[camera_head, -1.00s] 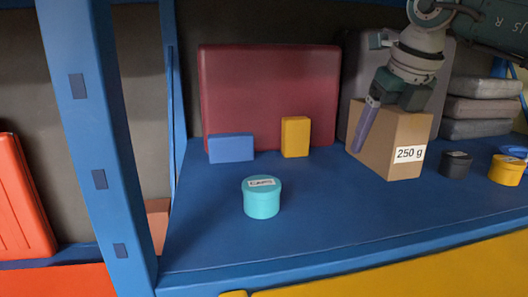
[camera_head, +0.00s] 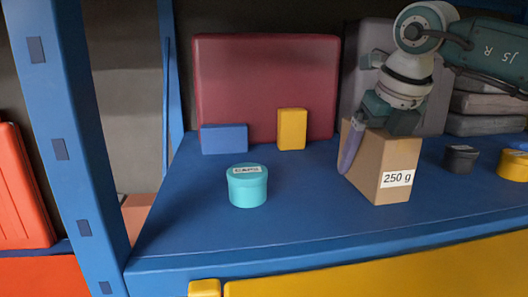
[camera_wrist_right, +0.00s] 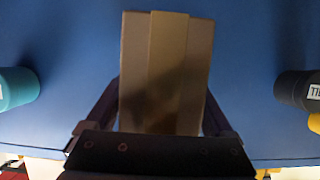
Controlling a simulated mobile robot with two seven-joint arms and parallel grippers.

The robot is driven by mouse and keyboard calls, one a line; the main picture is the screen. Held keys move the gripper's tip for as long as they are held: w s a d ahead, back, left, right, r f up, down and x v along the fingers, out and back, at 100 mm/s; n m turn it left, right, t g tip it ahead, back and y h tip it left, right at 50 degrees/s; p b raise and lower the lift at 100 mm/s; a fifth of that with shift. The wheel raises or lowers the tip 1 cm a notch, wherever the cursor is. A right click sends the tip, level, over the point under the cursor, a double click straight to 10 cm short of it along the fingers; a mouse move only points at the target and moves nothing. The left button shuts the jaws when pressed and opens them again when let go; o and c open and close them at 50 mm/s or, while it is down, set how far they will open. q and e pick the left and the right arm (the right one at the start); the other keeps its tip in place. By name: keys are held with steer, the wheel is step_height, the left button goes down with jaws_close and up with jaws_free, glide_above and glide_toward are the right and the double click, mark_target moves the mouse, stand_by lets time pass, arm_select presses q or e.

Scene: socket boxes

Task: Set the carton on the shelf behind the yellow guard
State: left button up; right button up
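The brown carton (camera_head: 396,158), labelled "250 g", is upright at the right of the blue shelf (camera_head: 300,215), near its front edge. I cannot tell whether its base touches the shelf. My right gripper (camera_head: 372,148) is over the carton from above and behind, with one finger along its left side. The right wrist view shows the carton top (camera_wrist_right: 167,70) with a lighter tape strip, and a finger at each side, shut on it. The yellow guard (camera_head: 400,270) runs along the shelf front, below the carton in the picture. My left gripper is not in view.
A teal "CAPS" jar (camera_head: 247,187) stands left of the carton. A blue block (camera_head: 224,139), a yellow block (camera_head: 292,129) and a dark red case (camera_head: 265,80) stand behind. A dark jar (camera_head: 460,159) and a yellow jar (camera_head: 514,165) are right. A blue post (camera_head: 68,130) is left.

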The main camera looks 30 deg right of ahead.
steer(key=shift+o, duration=0.7)
steer(key=shift+r, duration=0.25)
steer(key=b+v, duration=0.3)
steer(key=v, duration=0.3)
steer(key=shift+s+r, duration=0.1)
steer(key=shift+r, duration=0.15)
steer(key=shift+s+a+r, duration=0.1)
steer(key=shift+s+r, duration=0.05)
steer(key=shift+r, duration=0.25)
